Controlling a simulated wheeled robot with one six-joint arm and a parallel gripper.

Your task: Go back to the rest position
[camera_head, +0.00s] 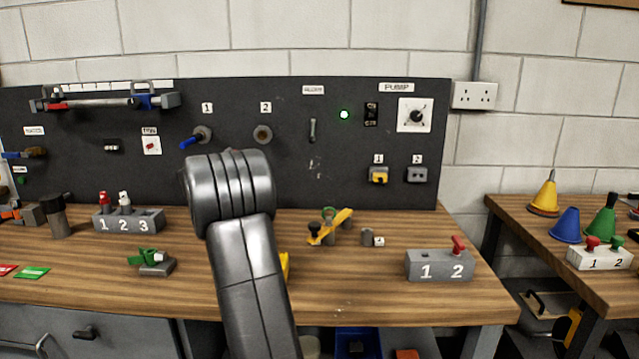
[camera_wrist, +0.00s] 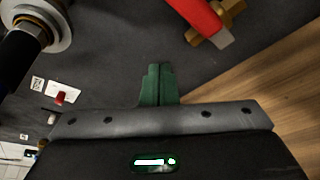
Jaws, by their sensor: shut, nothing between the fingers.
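My gripper shows in the wrist view as two green fingers (camera_wrist: 157,85) that lie together with nothing between them. In the head view my grey arm rises from the bottom middle and bends in front of the panel; it hides the gripper. The fingers point toward the dark panel (camera_wrist: 110,60), apart from the things around them. A red handle with a brass-coloured piece (camera_wrist: 205,18) is above and right of the fingers. A metal ring with a dark cylinder (camera_wrist: 38,25) is at the upper left.
The wooden bench (camera_head: 365,295) holds a numbered grey block (camera_head: 128,220), a green-topped piece (camera_head: 155,262), a yellow-handled part (camera_head: 335,225) and a two-slot block (camera_head: 438,265) with a red plug. A second table (camera_head: 515,210) with coloured cones is at right.

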